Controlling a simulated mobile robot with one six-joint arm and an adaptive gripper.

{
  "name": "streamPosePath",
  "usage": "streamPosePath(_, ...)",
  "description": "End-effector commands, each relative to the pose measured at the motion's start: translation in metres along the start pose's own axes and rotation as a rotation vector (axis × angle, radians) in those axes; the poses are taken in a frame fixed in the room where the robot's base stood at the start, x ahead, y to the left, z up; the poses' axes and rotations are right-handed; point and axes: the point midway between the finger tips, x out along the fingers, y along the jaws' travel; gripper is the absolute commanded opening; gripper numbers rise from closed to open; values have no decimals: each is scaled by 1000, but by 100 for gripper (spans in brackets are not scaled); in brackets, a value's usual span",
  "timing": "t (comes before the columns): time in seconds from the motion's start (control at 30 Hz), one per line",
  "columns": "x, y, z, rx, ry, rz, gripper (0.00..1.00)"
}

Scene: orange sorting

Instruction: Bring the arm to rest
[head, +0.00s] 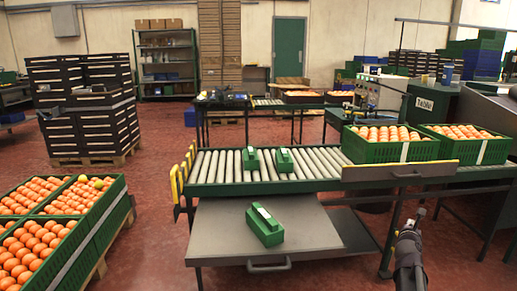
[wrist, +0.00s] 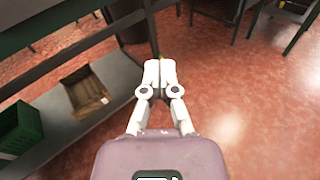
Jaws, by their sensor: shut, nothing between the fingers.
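My gripper (wrist: 160,62) is in the middle of the wrist view. Its two pale fingers are together with nothing between them, and red floor lies beyond. In the head view my gripper (head: 418,216) is at the lower right, pointing up, in front of the conveyor table's right part and apart from it. My dark arm rises from the bottom edge below it.
A roller conveyor (head: 325,160) carries two green devices and green crates of oranges (head: 388,150). Another green device (head: 265,225) sits on the grey shelf (head: 215,235). Orange crates (head: 100,215) stand at left. In the wrist view, an undershelf (wrist: 115,80) holds a cardboard box (wrist: 85,92).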

Motion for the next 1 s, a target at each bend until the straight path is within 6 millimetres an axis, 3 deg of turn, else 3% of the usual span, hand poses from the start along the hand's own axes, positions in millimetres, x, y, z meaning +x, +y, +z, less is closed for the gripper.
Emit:
streamPosePath(0.37, -16, 13, -14, 266, 87, -62, 0)
streamPosePath(0.57, -35, 28, -30, 521, 173, -137, 0)
streamPosePath(1.0, -112, 80, -88, 1239, 417, -494, 0)
